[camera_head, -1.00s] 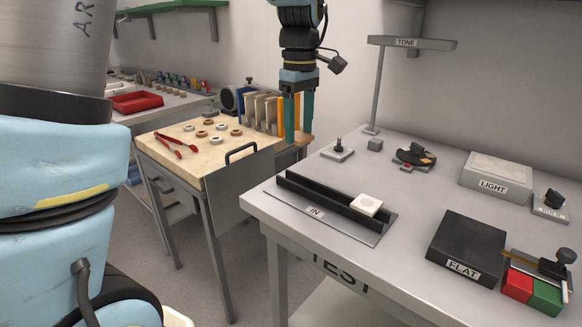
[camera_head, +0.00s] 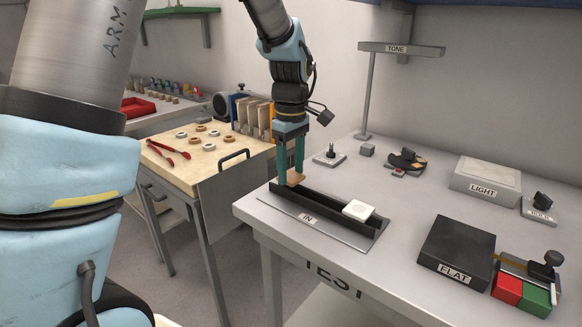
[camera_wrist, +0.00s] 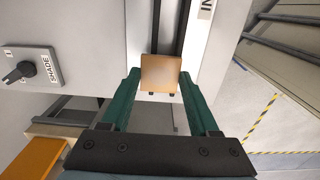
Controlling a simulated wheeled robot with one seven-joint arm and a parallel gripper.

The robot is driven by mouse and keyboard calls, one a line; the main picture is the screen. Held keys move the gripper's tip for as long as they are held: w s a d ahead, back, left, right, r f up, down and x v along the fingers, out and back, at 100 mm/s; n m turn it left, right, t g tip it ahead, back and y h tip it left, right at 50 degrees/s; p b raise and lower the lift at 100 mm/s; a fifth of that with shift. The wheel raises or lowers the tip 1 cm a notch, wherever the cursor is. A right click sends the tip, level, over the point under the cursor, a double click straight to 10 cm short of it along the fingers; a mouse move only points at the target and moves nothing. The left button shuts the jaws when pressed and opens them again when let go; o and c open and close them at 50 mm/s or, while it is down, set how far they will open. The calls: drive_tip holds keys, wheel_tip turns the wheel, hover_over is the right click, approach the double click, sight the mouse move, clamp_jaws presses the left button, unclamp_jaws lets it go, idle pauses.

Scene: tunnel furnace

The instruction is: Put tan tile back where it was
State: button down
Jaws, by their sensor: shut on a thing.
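My gripper (camera_head: 291,178) points down over the far-left end of the black IN rail (camera_head: 318,206). It is shut on the tan tile (camera_head: 295,177), a small flat square between the fingertips. In the wrist view the tan tile (camera_wrist: 160,74) lies between my two green fingers, over the dark channel of the rail. The tile is at or just above the rail; I cannot tell if it touches. A white square tile (camera_head: 358,210) sits at the near-right end of the same rail.
The grey test table (camera_head: 410,190) also holds a black FLAT block (camera_head: 457,245), a LIGHT box (camera_head: 485,178), red and green blocks (camera_head: 520,293) and a TONE post (camera_head: 366,95). A wooden-topped bench (camera_head: 205,165) with rings, red tongs and upright panels stands at left.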

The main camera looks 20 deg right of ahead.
sight(291, 176)
drive_tip(key=shift+f, duration=0.5)
drive_tip(key=shift+c, duration=0.7)
unclamp_jaws()
drive_tip(key=shift+r, duration=0.1)
wheel_tip(291, 176, up, 13)
drive_tip(key=w+a+f+m, duration=0.15)
drive_tip(key=a+f, duration=0.25)
drive_tip(key=a, duration=0.4)
drive_tip(key=w+a+f+m, duration=0.15)
drive_tip(key=a+f, duration=0.25)
drive_tip(key=a, duration=0.5)
drive_tip(key=s+a+f+m, duration=0.2)
drive_tip(key=s+a+f, duration=0.1)
drive_tip(key=a, duration=0.3)
drive_tip(key=s+a+f+m+t, duration=0.1)
drive_tip(key=s+a+f+m, duration=0.1)
drive_tip(key=a, duration=0.5)
drive_tip(key=shift+s+f+t, duration=0.3)
drive_tip(key=shift+s+f, duration=0.5)
drive_tip(key=shift+s, duration=0.2)
drive_tip(key=shift+a+r, duration=0.1)
